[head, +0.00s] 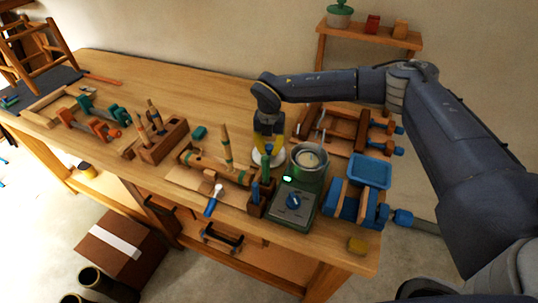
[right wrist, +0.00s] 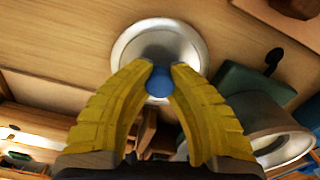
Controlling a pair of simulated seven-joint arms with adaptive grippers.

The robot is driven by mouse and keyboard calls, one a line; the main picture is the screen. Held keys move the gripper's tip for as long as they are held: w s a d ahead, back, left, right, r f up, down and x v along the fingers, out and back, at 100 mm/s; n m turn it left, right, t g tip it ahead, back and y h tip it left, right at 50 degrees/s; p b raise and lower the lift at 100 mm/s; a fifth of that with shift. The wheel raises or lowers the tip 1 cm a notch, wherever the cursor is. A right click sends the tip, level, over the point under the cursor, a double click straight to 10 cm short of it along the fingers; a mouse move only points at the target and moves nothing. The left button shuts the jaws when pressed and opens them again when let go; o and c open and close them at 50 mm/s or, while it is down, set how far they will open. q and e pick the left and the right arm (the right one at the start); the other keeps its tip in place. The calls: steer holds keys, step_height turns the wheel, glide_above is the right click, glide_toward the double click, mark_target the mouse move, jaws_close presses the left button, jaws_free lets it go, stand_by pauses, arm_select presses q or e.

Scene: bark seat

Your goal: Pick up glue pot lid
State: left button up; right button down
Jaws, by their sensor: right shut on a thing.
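The glue pot lid (right wrist: 135,48) is a silver disc with a blue knob (right wrist: 159,82). My right gripper (right wrist: 160,68), with yellow fingers, is shut on the knob. In the head view the lid (head: 277,160) shows as a pale disc under my right gripper (head: 266,148), just left of the glue pot (head: 309,158). I cannot tell if the lid touches the bench. My left gripper is not in view.
The workbench (head: 200,85) is crowded near its front. A wooden tool block (head: 163,142) and clamps (head: 90,122) stand left. A blue tray (head: 370,171) and a blue-ended clamp (head: 355,204) lie right of the heater.

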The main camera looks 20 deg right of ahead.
mark_target(270, 146)
stand_by(0.4)
step_height(270, 146, up, 19)
steer(key=s+d+m, duration=0.1)
steer(key=s+m, duration=0.7)
steer(key=m, duration=0.7)
steer(key=s+d+r+m, duration=0.1)
steer(key=s+m, duration=0.7)
steer(key=m, duration=0.8)
steer(key=shift+s, duration=0.2)
steer(key=shift+r, duration=0.1)
